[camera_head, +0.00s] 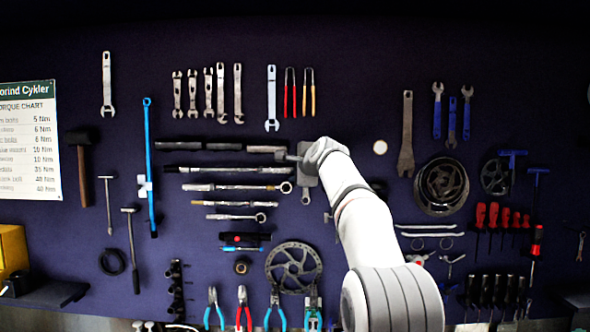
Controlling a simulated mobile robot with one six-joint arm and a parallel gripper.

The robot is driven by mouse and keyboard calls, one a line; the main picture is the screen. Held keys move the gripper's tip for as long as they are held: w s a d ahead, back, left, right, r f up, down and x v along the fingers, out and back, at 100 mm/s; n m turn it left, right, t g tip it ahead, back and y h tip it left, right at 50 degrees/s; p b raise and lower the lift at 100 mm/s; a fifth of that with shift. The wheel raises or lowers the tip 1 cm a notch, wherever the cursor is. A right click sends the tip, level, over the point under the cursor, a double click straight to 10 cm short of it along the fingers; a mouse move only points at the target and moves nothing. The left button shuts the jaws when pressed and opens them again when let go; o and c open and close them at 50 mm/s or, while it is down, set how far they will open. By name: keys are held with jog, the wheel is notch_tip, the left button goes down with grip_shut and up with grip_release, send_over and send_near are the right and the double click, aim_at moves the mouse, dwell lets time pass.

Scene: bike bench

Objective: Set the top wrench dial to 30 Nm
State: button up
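The top wrench (222,147) is a long dark bar with lighter bands, lying level as the highest of several horizontal tools on the dark wall. Its dial and scale marks are too small to read. My gripper (288,156) reaches in from the right and is at the wrench's right end. I cannot tell whether it touches the wrench, and its fingers are too small and dark to show open or shut. My white arm hides part of the wall to the right.
More horizontal bars (240,187) hang close below. A grey flat tool (307,180) hangs just under my wrist. A brake disc (293,266) and several pliers are lower down. A torque chart (28,140) is on the left.

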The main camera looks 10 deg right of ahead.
grip_shut()
jog(key=shift+f+b, duration=0.15)
jog(key=shift+b, duration=0.2)
jog(key=n+t+b, duration=0.1)
jog(key=t+b, duration=0.1)
jog(key=b, duration=0.3)
jog(key=f+n+t+y+b, duration=0.1)
jog(key=t+b, duration=0.1)
jog(key=b, duration=0.3)
jog(key=n+t+b, duration=0.1)
jog(key=t+b, duration=0.1)
jog(key=b, duration=0.3)
jog(key=shift+f+y+b, duration=0.25)
jog(key=shift+y+b, duration=0.05)
jog(key=shift+b, duration=0.05)
jog(key=shift+w+n+t+y+b, duration=0.1)
jog(key=shift+n+t+y+b, duration=0.25)
jog(key=shift+t+b, duration=0.35)
